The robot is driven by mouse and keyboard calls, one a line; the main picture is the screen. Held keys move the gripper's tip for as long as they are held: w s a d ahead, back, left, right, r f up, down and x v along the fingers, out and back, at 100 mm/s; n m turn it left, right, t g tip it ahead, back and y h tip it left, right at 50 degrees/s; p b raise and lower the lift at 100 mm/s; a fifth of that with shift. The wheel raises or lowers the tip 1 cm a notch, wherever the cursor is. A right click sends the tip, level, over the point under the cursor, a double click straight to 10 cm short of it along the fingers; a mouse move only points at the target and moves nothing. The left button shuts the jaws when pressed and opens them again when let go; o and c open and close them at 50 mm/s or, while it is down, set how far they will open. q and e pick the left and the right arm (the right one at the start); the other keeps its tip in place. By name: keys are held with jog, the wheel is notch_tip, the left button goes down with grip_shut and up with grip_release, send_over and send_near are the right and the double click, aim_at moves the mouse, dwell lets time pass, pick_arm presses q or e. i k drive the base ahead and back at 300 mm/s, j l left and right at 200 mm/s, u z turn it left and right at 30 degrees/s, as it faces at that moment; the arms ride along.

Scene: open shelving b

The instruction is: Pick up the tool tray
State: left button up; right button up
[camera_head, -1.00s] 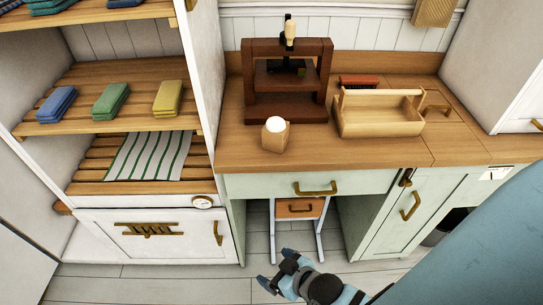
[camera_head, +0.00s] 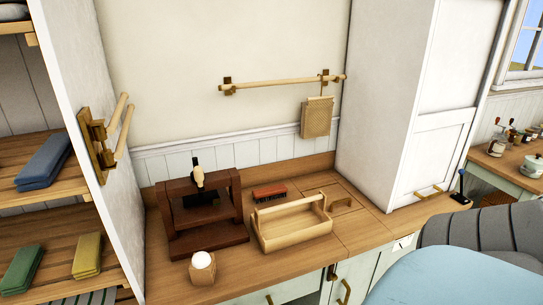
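The tool tray (camera_head: 292,238) is a light wooden open box with a round bar handle along its top. It stands upright on the wooden counter, right of a dark wooden press. Nothing is touching its handle. Neither of my grippers shows in the head view now, so their state is hidden.
The dark press (camera_head: 203,215) and a small wooden holder with a white ball (camera_head: 202,268) stand left of the tray. A red brush (camera_head: 269,192) lies behind it. A white cabinet (camera_head: 390,110) rises at the right. The counter (camera_head: 365,230) is clear right of the tray.

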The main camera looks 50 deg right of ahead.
aim_at(277, 229)
jog(key=z, duration=1.8)
